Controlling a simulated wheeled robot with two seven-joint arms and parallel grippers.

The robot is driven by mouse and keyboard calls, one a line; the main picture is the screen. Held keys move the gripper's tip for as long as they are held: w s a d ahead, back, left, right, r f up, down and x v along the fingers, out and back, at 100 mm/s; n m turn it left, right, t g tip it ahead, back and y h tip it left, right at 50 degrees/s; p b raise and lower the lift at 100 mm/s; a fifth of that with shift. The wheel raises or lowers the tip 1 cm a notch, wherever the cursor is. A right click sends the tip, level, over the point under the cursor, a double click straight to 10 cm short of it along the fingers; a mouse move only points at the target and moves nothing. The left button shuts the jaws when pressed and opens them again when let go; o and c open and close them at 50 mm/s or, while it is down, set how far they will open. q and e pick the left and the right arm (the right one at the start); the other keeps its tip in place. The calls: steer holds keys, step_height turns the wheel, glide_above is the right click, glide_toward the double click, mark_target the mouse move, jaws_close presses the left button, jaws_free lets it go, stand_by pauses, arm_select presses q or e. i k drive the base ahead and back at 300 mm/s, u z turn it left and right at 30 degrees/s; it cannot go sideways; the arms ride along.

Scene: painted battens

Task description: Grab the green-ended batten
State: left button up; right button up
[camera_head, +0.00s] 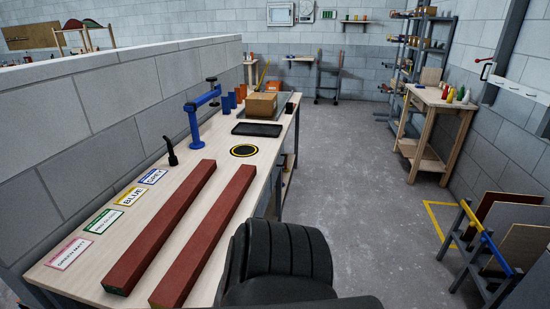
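Two long brown-red battens lie side by side on the workbench, slanting from the near left toward the back. The left batten (160,230) shows a green near end (115,291). The right batten (207,236) lies apart from it; its near end, at the bottom edge of the picture, looks yellowish, but little of it shows. The far ends of both face away and are hidden. Neither of my grippers is in view.
The pale workbench (75,277) also holds several colour-edged cards (103,221) left of the battens, a blue clamp-like stand (194,125), a black tray (257,129), a cardboard box (261,105) and a ringed black disc (243,150).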

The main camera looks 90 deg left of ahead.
mark_target(121, 280)
steer(key=i, duration=0.15)
steer(key=u, duration=0.7)
